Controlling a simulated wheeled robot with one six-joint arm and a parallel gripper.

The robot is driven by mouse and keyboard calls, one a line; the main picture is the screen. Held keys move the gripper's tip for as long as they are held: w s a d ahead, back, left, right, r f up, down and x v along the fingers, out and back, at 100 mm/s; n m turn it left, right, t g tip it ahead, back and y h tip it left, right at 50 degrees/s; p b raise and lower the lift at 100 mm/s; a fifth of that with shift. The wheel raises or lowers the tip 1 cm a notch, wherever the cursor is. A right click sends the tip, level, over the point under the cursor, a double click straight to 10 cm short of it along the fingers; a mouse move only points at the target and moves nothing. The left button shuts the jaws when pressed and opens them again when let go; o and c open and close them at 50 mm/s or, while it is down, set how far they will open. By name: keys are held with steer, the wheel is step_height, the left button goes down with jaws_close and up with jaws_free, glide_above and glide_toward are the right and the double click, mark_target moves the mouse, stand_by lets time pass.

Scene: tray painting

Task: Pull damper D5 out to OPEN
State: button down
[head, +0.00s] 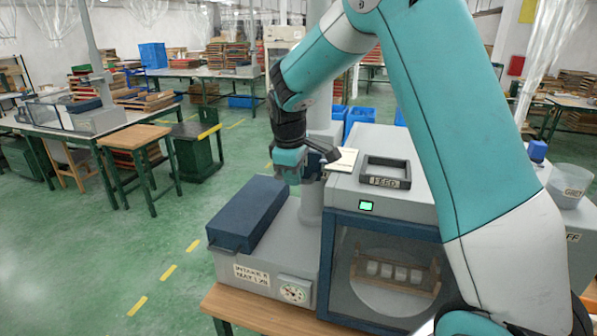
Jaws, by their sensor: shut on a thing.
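My gripper (318,164) is in front of the upright grey duct (312,205), between the blue box and the cabinet. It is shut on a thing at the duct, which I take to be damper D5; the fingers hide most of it. A pale flat plate (344,163) shows just right of the fingertips. I cannot tell whether it is part of the damper or a separate label. No D5 or OPEN mark can be read, and how far out the damper stands cannot be told.
A long dark-blue box (248,215) lies left of the duct on the grey machine (270,262). The cabinet with a glass front (388,275) stands right, with a FEED tray (386,172) on top. A bowl (569,187) is far right. My arm crosses above the cabinet.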

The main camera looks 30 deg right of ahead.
steer(key=shift+s+a, duration=0.1)
steer(key=shift+a, duration=0.05)
steer(key=c, duration=1.1)
jaws_free()
steer(key=shift+a, duration=0.2)
steer(key=r, duration=0.5)
steer(key=s+a+r+b, duration=0.1)
steer(key=r, duration=0.5)
steer(key=s+a+r+b, duration=0.1)
steer(key=r, duration=0.5)
steer(key=shift+s+a, duration=0.1)
steer(key=shift+a, duration=0.05)
steer(key=s+a+f+y+b, duration=0.2)
steer(key=s+a+f, duration=0.3)
steer(key=s, duration=0.4)
steer(key=s+a+f+g+y+b, duration=0.1)
steer(key=s+a+f+y+b, duration=0.1)
steer(key=s+a+f+b, duration=0.2)
steer(key=s+a+f+y+b, duration=0.2)
steer(key=s+a+f, duration=0.6)
steer(key=s+f, duration=0.3)
steer(key=shift+s+a+f+m+b, duration=0.1)
steer(key=shift+s+a+m+b, duration=0.1)
steer(key=shift+s, duration=0.85)
steer(key=shift+s+a+m+b, duration=0.1)
steer(key=shift+s+b, duration=0.1)
steer(key=shift+s, duration=0.8)
